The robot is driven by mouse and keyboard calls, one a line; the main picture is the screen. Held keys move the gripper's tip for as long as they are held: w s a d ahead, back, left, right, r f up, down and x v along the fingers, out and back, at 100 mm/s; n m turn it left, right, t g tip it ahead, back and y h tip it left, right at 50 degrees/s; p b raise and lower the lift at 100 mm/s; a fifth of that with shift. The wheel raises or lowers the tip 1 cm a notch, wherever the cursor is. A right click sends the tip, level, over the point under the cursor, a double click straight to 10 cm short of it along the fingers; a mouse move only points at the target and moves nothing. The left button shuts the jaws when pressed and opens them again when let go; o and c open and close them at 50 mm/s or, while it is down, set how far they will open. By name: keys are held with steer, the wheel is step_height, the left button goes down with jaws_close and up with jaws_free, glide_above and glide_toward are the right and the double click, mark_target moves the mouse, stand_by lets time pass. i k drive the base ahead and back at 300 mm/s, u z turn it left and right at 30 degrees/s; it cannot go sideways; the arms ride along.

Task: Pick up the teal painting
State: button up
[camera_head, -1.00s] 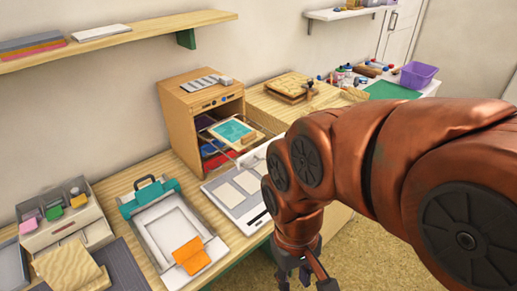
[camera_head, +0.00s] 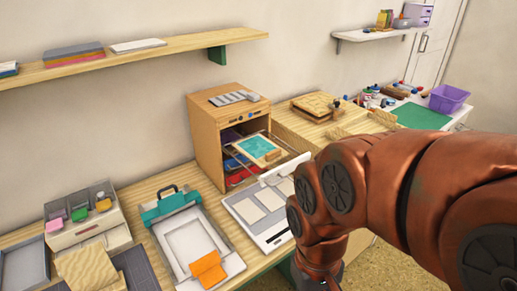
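The teal painting (camera_head: 257,146) is a small teal panel in a pale wooden frame. It lies on a rack that sticks out of the front of an open wooden cabinet (camera_head: 207,131), near the middle of the view. My arm comes in from the right, and its end hangs low at the bottom, right of and below the painting and apart from it. My gripper's fingers are cut off by the bottom edge and hidden behind the arm, so I cannot see whether they are open or shut.
A white board with pale cards (camera_head: 248,212) lies in front of the cabinet. Left of it are a teal-and-white press (camera_head: 190,238) with an orange piece and a box of coloured stamps (camera_head: 84,228). A shelf (camera_head: 150,54) runs above. A purple bin (camera_head: 447,98) stands far right.

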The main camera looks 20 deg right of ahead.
mark_target(262, 151)
steer(key=u, duration=3.85)
steer(key=k, duration=2.2)
steer(key=z, duration=0.8)
